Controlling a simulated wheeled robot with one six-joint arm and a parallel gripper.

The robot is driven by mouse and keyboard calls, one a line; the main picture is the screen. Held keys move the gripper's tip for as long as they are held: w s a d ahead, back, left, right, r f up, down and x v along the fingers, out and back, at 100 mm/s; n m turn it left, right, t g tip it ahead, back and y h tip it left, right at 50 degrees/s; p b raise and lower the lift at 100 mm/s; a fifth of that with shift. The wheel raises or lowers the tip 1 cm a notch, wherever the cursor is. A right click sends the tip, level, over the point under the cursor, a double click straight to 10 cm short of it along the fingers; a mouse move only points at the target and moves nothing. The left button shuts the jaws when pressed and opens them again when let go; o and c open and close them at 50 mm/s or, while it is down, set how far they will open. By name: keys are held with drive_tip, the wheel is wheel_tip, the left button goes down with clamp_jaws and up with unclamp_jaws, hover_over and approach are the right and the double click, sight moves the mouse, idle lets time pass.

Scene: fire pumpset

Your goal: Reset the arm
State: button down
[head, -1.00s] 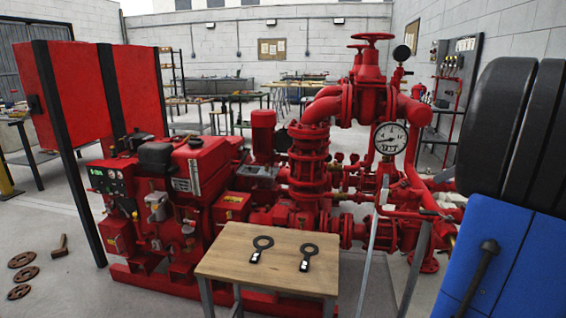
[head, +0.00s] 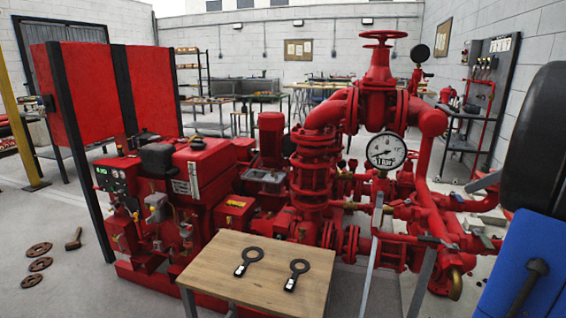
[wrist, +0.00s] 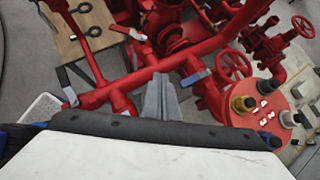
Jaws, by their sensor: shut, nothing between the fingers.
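My gripper (wrist: 160,92) shows in the wrist view as two grey fingers close together, shut and empty. It points toward red pipework with small lever valves. Whether it touches a pipe I cannot tell. In the head view I cannot make out the gripper. The red fire pumpset (head: 310,190) fills the middle of that view, with a round gauge (head: 386,151) and a handwheel (head: 383,38) on top.
A small wooden table (head: 220,262) in front of the pump bears two black ring-ended tools (head: 250,260). In the wrist view, red handwheels (wrist: 233,66) and a red flange (wrist: 268,106) are at the right.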

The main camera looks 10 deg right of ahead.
drive_tip(key=s+a+f+n+g+h, duration=0.15)
drive_tip(key=a+f+n, duration=0.25)
drive_tip(key=a+n, duration=0.55)
drive_tip(key=s+a+f+n+g, duration=0.15)
drive_tip(key=a+f+n, duration=0.25)
drive_tip(key=a, duration=1)
drive_tip(key=s+a+f+n+h, duration=0.2)
drive_tip(key=s+a+f+n, duration=0.7)
drive_tip(key=n, duration=0.8)
drive_tip(key=shift+s+a+f, duration=0.35)
drive_tip(key=shift+s+a, duration=0.6)
drive_tip(key=shift+a, duration=0.45)
drive_tip(key=shift+n, duration=0.25)
